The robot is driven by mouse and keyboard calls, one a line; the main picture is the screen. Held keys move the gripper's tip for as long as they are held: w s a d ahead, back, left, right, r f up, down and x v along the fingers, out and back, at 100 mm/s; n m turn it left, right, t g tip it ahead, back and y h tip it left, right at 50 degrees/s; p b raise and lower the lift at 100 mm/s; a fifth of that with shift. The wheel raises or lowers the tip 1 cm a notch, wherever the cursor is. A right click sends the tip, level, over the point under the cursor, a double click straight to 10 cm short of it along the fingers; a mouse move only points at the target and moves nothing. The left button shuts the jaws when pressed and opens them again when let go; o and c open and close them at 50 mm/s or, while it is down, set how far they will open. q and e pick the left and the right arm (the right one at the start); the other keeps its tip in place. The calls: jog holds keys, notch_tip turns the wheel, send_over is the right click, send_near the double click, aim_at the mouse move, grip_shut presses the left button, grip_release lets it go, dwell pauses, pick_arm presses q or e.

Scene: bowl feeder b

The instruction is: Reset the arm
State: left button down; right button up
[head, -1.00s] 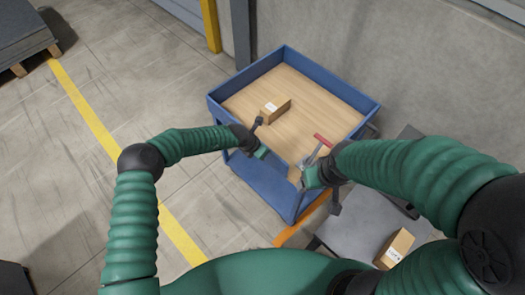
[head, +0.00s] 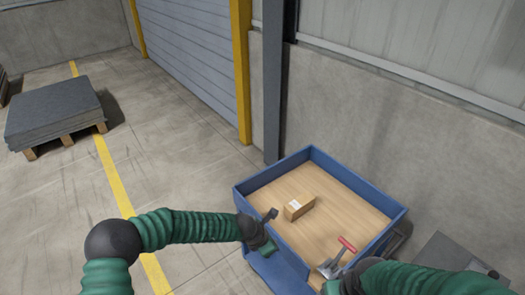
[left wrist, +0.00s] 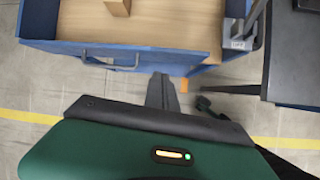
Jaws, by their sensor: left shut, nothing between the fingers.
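My left gripper (head: 269,250) hangs over the near left edge of the blue cart in the head view. In the left wrist view its dark fingers (left wrist: 163,92) are together and empty, above the floor just outside the cart's wall.
The blue cart (head: 357,184) has a wooden floor with a small cardboard box (head: 299,207) on it. A grey table (head: 446,254) stands right. A loaded pallet (head: 55,112) is far left; floor between is clear.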

pick_arm(q)
jog(key=s+a+r+m+t, duration=0.2)
jog(key=s+a+r+m, duration=0.2)
jog(key=a+r+m, duration=0.65)
jog(key=s+a+r+m+g+y, duration=0.1)
jog(key=s+a+m+g+y, duration=0.2)
jog(key=s+a+m, duration=1)
jog(key=s+a+y, duration=0.1)
jog(key=s+a, duration=0.1)
jog(key=s, duration=0.4)
jog(key=shift+s+a+r, duration=0.1)
jog(key=shift+s, duration=0.05)
